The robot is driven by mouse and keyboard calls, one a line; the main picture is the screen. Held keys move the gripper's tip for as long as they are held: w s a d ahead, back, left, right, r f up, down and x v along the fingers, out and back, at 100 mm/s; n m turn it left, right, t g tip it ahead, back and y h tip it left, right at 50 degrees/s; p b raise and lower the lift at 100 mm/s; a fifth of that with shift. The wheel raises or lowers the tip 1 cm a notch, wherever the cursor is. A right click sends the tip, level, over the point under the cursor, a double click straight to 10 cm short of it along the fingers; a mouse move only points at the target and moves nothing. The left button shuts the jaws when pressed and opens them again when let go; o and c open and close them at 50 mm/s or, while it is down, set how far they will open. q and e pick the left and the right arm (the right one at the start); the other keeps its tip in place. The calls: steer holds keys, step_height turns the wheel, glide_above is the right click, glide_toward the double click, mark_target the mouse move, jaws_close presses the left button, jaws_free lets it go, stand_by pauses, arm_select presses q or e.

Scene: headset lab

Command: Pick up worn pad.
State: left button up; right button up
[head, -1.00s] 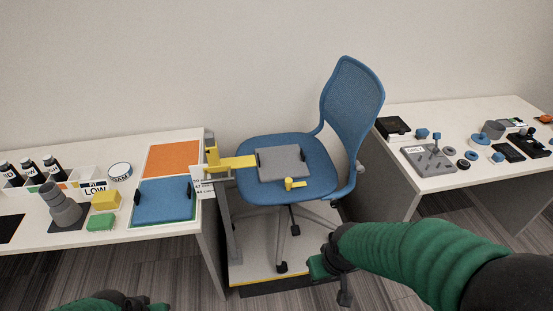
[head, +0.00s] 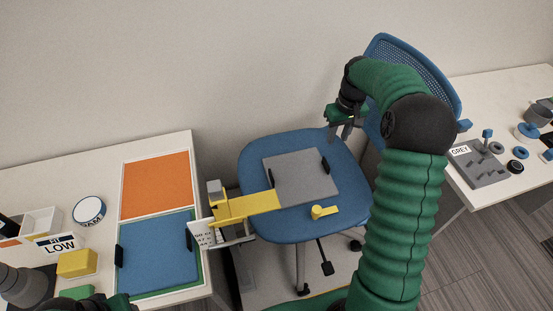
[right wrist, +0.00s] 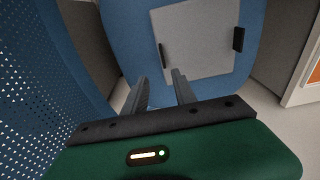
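A grey square pad (head: 298,176) with black grips on its edges lies on the blue chair seat (head: 262,160); I take it as the worn pad. My right gripper (head: 345,132) is above the back right of the seat, apart from the pad. In the right wrist view its two fingers (right wrist: 160,92) are spread with nothing between them, and the grey pad (right wrist: 200,45) lies beyond them. My left gripper (head: 98,302) shows only in part at the bottom left edge, so its fingers cannot be judged.
A yellow arm (head: 245,206) reaches from the left desk to the pad's edge. A yellow knob (head: 323,212) is on the seat. The blue chair back (head: 425,80) stands close to my right arm. The left desk holds a blue pad (head: 160,250) and an orange panel (head: 157,184).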

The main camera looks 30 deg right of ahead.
mark_target(326, 163)
steer(key=f, duration=0.5)
steer(key=w+f, duration=0.1)
steer(key=f, duration=0.4)
steer(key=w+f+b, duration=0.1)
steer(key=f, duration=0.4)
steer(key=shift+f, duration=0.35)
steer(key=shift+w+f, duration=0.15)
steer(key=shift+f, duration=0.05)
jaws_close()
